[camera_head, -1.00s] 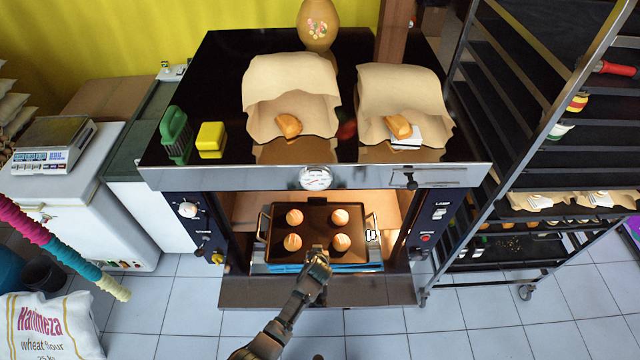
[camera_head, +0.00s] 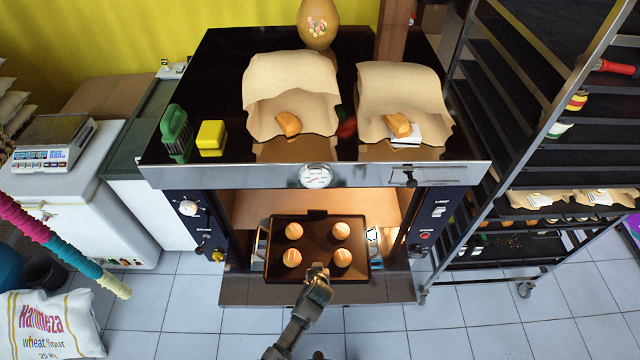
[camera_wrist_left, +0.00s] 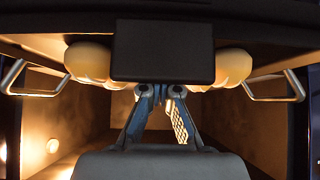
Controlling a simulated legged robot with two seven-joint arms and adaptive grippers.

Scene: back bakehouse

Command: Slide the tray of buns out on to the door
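The dark tray (camera_head: 317,250) carries several round golden buns (camera_head: 341,231). It lies level in the mouth of the lit oven, its front edge overlapping the inner part of the lowered door (camera_head: 250,293). My left gripper (camera_head: 318,271) is at the middle of the tray's front edge, closed on its front tab. In the left wrist view the fingers (camera_wrist_left: 163,93) come together at the dark tab (camera_wrist_left: 163,50), with buns (camera_wrist_left: 90,62) behind and wire handles (camera_wrist_left: 275,86) at the sides. The exact finger contact is partly hidden. My right gripper is not in view.
A wheeled rack (camera_head: 520,160) stands close on the right.

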